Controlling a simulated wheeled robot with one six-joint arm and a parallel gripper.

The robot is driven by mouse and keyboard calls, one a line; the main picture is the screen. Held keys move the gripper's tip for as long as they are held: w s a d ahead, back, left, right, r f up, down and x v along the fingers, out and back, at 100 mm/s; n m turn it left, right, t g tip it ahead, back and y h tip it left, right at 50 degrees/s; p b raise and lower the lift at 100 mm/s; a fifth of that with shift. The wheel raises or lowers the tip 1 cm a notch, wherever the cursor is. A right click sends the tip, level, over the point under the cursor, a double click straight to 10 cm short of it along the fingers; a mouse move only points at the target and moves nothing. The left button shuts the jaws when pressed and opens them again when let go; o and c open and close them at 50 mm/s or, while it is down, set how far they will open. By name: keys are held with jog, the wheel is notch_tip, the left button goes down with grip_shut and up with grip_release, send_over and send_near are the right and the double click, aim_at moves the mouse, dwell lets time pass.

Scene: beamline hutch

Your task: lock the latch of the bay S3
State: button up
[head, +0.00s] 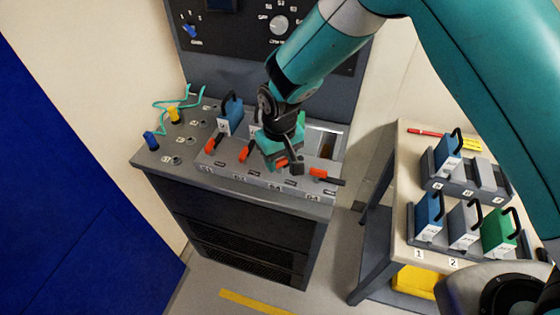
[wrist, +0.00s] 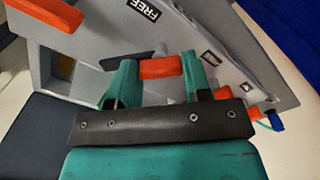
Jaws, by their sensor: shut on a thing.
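The console (head: 150,170) has a row of bays with red-orange latch handles along its front. The S3 latch handle (head: 281,163) is third from the left, above the label that appears to read S3. My gripper (head: 283,158) is down at this handle. In the wrist view the red handle (wrist: 160,68) lies between my two teal fingers (wrist: 160,80), and the gripper is shut on it. The arm and gripper hide most of the S3 bay, so I cannot tell its contents or the latch's exact angle.
The S4 latch handle (head: 318,173) is close on the right; a FREE label (wrist: 143,8) shows in the wrist view. A blue module (head: 231,116) stands in a left bay. Blue (head: 151,140) and yellow (head: 174,115) plugs sit at the left. A table (head: 400,190) with modules stands right.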

aim_at(280, 160)
jog(key=n+b, duration=0.1)
jog(key=n, duration=0.3)
jog(key=shift+n, duration=0.3)
jog(key=shift+n+b, duration=0.55)
jog(key=shift+n, duration=1.15)
jog(key=o, duration=0.9)
notch_tip(280, 160, up, 18)
jog(key=b, duration=0.3)
jog(key=shift+f, duration=0.25)
